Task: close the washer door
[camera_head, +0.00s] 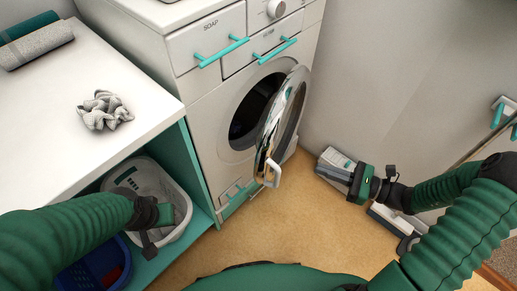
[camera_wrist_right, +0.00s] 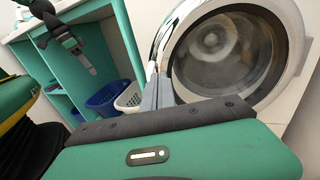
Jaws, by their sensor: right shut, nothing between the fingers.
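The washer (camera_head: 222,125) stands at the centre of the head view. Its round door (camera_head: 283,120) is open, swung out from the dark drum opening, with a chrome rim and a pale handle (camera_head: 273,173) at its lower end. In the right wrist view the door's round glass (camera_wrist_right: 235,50) fills the upper right. My right gripper (camera_head: 330,172) is shut and empty, to the right of the door and apart from it in the head view. Its grey fingers (camera_wrist_right: 158,92) overlap the door's left edge in the wrist view; contact is unclear. My left gripper (camera_head: 155,232) is over the laundry basket; its fingers are unclear.
A white counter (camera_head: 50,110) with a crumpled cloth (camera_head: 103,110) and rolled towels (camera_head: 35,45) is at the left. Below it are a white basket (camera_head: 180,186) and a blue basket (camera_head: 85,275). Floor before the washer is clear.

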